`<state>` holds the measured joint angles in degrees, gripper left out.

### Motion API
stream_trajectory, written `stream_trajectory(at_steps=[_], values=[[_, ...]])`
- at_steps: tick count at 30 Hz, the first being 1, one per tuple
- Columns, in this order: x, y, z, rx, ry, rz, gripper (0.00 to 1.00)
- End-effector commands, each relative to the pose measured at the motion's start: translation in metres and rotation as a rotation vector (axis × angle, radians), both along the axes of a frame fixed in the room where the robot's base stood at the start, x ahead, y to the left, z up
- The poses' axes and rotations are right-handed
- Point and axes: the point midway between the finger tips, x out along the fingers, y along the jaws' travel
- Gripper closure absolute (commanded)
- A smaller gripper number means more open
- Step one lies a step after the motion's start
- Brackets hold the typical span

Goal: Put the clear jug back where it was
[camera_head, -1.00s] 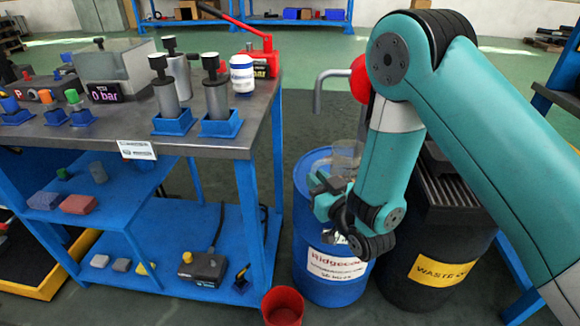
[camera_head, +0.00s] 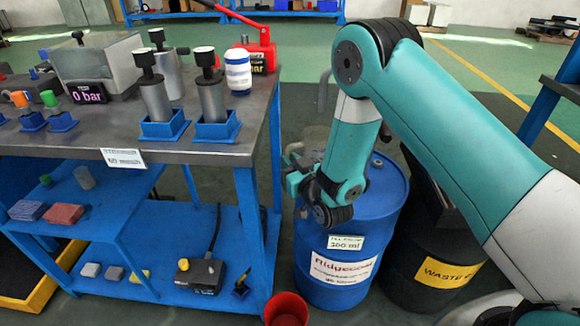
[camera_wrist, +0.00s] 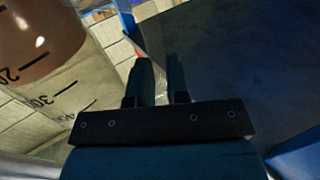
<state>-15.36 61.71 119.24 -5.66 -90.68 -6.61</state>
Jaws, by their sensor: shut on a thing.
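The clear jug (camera_wrist: 62,88) fills the left of the wrist view, close to the camera. It has black graduation marks, and brownish contents show in part of it. My gripper (camera_wrist: 160,82) is shut on the jug; the exact grip point is hard to see. In the head view, my gripper (camera_head: 293,167) is at the left edge of the blue barrel (camera_head: 338,240), over the gap beside the workbench. There the jug is only a faint, see-through shape, partly hidden by my wrist.
The blue workbench (camera_head: 190,152) stands left, with metal cylinders in blue holders, a white bottle (camera_head: 238,72) and a red hand pump (camera_head: 258,45) on top. A black waste barrel (camera_head: 425,265) is right, behind my arm. A red bucket (camera_head: 286,310) stands on the floor in front.

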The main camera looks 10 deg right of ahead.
Motion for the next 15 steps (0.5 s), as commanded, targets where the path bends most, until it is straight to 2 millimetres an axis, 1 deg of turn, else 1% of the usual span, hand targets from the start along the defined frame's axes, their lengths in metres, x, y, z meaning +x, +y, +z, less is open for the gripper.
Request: stream_trajectory(at_steps=[5,10,11,12,13,14,15], values=[[0.0005,-0.0002,0.0025,0.0,-0.004,0.0,1.0],[0.0004,-0.0009,-0.0028,-0.001,-0.004,-0.001,1.0],[0.0001,-0.0009,-0.0017,0.001,-0.002,-0.001,0.77],[0.0002,-0.001,-0.0014,0.0,-0.002,-0.001,0.68],[0.0002,-0.0011,-0.0014,0.0,-0.002,-0.002,0.61],[0.0002,-0.0012,-0.0014,0.0,-0.002,-0.002,0.59],[0.0001,-0.0012,-0.0013,0.0,-0.002,-0.002,0.59]])
